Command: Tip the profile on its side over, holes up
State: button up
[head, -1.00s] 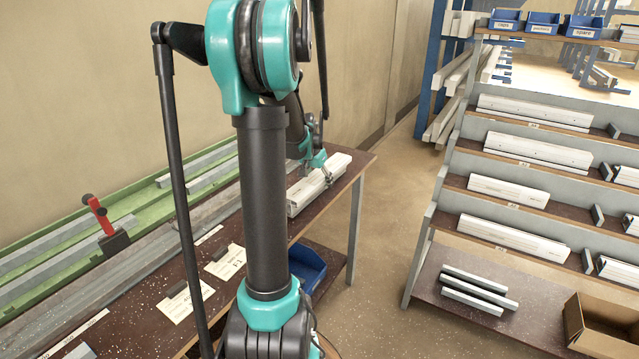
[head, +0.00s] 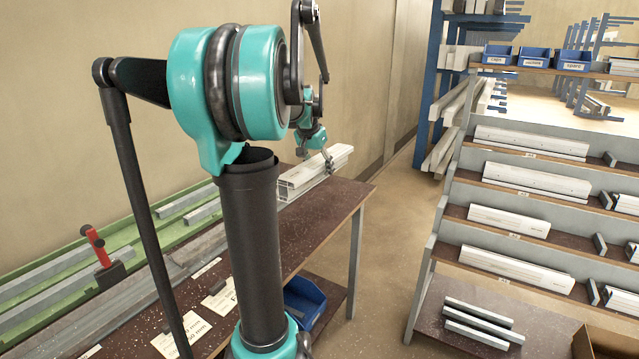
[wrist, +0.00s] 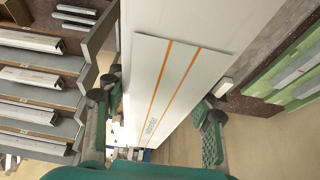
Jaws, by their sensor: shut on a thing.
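The white profile (head: 302,178) is at the far end of the brown bench (head: 330,205), with its hollow end towards me. My gripper (head: 328,162) is shut across it near its far part. The profile appears raised above the bench top, though the gap is hard to judge. In the wrist view the profile (wrist: 178,65) runs between my two fingers (wrist: 160,115), one at each side. The face towards the wrist camera is plain white with two orange lines and small print.
A green tray (head: 40,290) with grey bars and a red-handled clamp (head: 95,245) lie along the wall side. Paper cards (head: 180,335) lie on the bench. A blue bin (head: 303,300) is below. A rack (head: 440,235) of profiles stands right, across open floor.

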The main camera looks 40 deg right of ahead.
notch_tip(320, 180, up, 2)
jog(key=shift+r, duration=0.15)
notch_tip(320, 180, down, 14)
jog(key=n+g+h, duration=0.1)
jog(key=g, duration=0.2)
jog(key=g+h, duration=0.1)
jog(key=g, duration=0.3)
jog(key=shift+s+d+n+h, duration=0.1)
jog(key=shift+d+n+h, duration=0.05)
jog(key=shift+n+h, duration=0.2)
jog(key=shift+s+f, duration=0.15)
jog(key=shift+f, duration=1.9)
jog(key=o, duration=1.7)
jog(key=shift+c, duration=0.2)
